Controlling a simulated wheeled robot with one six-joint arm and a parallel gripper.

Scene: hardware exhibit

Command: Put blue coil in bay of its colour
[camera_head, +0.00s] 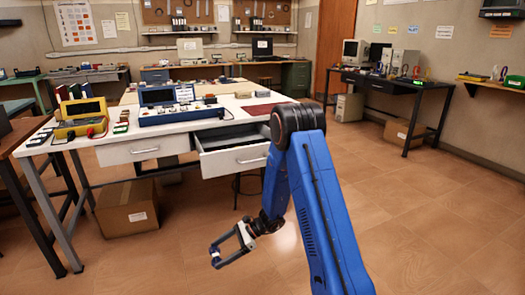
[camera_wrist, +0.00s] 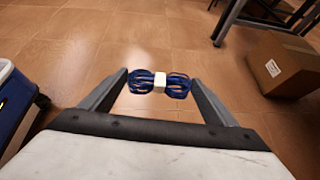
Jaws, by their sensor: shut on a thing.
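The blue coil (camera_wrist: 174,86) shows in the wrist view as two blue wound loops with a white band in the middle. My gripper (camera_wrist: 160,88) is shut on it, with one finger at each end. In the head view my gripper (camera_head: 228,250) hangs low over the floor, in front of the white table; the coil is too small to make out clearly there. Several small coloured things (camera_head: 403,71) stand in a row on the dark table at the back right, under small wall labels. I cannot tell whether these are the bays.
The white table (camera_head: 222,112) has an open drawer (camera_head: 235,147) jutting forward. A cardboard box (camera_head: 127,207) sits under it and also shows in the wrist view (camera_wrist: 288,62). A dark table (camera_head: 400,90) stands back right, a wall shelf (camera_head: 492,90) far right. The right floor is clear.

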